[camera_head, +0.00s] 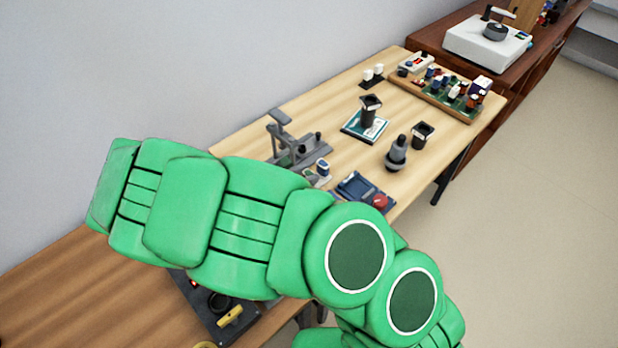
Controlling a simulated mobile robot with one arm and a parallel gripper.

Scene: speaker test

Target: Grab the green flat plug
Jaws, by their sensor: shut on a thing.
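I cannot make out a green flat plug in this view. My large green arm crosses the lower middle of the picture and hides part of the tables. My gripper does not show, so I cannot see what it holds or where it is. Several small upright parts, too small to identify as plugs, stand on a board with a wooden rim (408,84) at the far end of the light wooden table (318,98).
A grey clamp-like fixture (283,135), a black cup on a teal-topped block (369,112), a grey bottle-like part (397,153), a black cup (422,134) and a blue tray (352,187) stand on the table. A dark fixture (207,318) lies lower left. Floor at right is clear.

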